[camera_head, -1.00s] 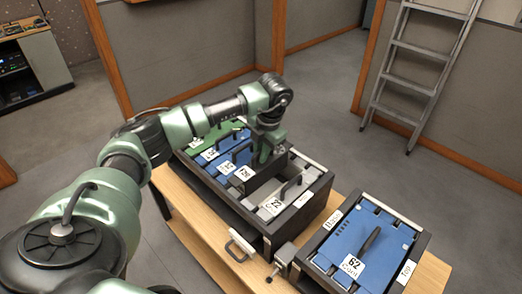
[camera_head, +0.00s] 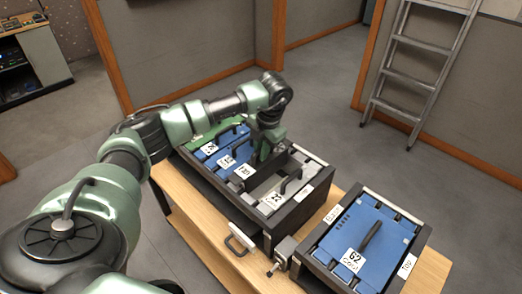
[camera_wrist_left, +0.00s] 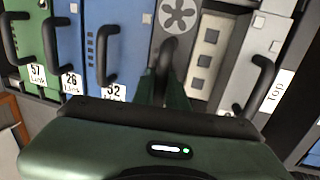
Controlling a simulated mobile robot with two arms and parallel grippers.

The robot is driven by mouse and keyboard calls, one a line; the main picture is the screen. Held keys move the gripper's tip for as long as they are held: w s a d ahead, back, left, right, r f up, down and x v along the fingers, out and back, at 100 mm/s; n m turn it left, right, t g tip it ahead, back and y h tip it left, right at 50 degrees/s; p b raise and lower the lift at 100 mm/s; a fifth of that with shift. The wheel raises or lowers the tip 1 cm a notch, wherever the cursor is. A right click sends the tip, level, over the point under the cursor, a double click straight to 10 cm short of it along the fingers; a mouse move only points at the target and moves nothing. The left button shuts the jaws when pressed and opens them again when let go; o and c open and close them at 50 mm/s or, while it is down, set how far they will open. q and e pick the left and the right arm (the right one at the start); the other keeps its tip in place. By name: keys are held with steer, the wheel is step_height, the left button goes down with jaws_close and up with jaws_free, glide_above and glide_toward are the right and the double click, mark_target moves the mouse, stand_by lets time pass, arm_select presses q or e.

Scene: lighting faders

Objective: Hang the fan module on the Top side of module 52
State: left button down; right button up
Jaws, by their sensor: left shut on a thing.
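My left gripper (camera_head: 268,150) is shut on the black handle of the grey fan module (camera_wrist_left: 181,14), which carries a fan symbol. In the left wrist view, the fan module is directly beside blue module 52 (camera_wrist_left: 112,32), on the side toward the rack's "Top" label (camera_wrist_left: 279,92). I cannot tell whether it is flush with module 52 or raised. My gripper and arm mostly hide it in the head view. Module 52 also shows in the rack in the head view (camera_head: 237,160). My right gripper is not in view.
A pale strip with dark squares (camera_wrist_left: 206,55) and a light module with a handle (camera_wrist_left: 260,45) are beyond the fan module. Blue module 26 (camera_wrist_left: 69,42) and green module 57 (camera_wrist_left: 28,40) are on the other side. A separate box holds blue module 62 (camera_head: 366,242).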

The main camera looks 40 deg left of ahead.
arm_select(q)
steer(key=shift+f+b, duration=0.85)
steer(key=shift+f, duration=0.3)
steer(key=c, duration=1.3)
jaws_free()
steer(key=shift+c, duration=0.2)
steer(key=shift+s+f, duration=0.1)
steer(key=shift+f, duration=0.05)
steer(key=r, duration=0.2)
steer(key=d+r, duration=0.1)
steer(key=r, duration=0.4)
steer(key=shift+d+r+b, duration=0.25)
steer(key=shift+r+b, duration=0.05)
steer(key=shift+r, duration=0.1)
step_height(320, 180, up, 7)
steer(key=p, duration=0.5)
glide_above(265, 162)
steer(key=shift+s, duration=0.1)
